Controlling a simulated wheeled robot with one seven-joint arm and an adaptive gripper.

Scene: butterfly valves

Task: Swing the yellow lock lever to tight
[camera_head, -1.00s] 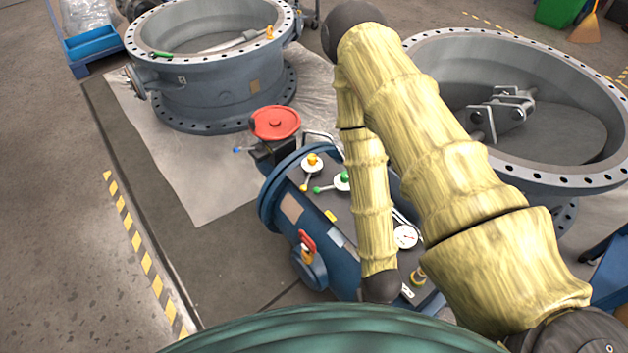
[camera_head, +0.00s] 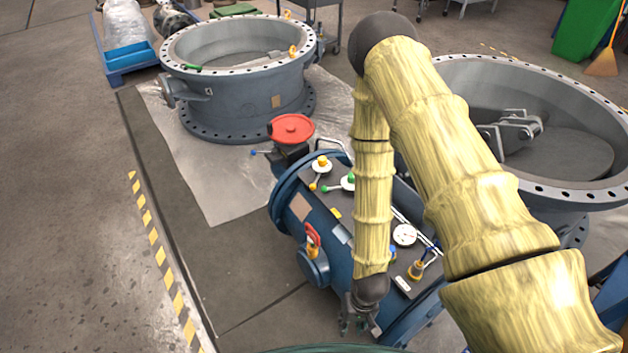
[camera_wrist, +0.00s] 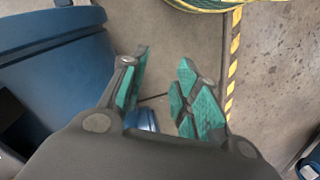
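The yellow lock lever (camera_head: 319,172) sits on the dark top panel of the blue valve unit (camera_head: 302,208) in the head view. It has a yellow hub on a white disc, and a short arm ending in a yellow ball that points toward the lower left. My gripper (camera_head: 358,320) hangs near the front end of the blue unit, well apart from the lever. In the wrist view my gripper (camera_wrist: 165,65) is open with its green-padded fingers spread and nothing between them. The lever is not seen in the wrist view.
A red handwheel (camera_head: 291,128), a gauge (camera_head: 404,235) and an orange-red handle (camera_head: 313,236) are close by. Large grey valve rings (camera_head: 245,90) stand behind. The floor at left is clear.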

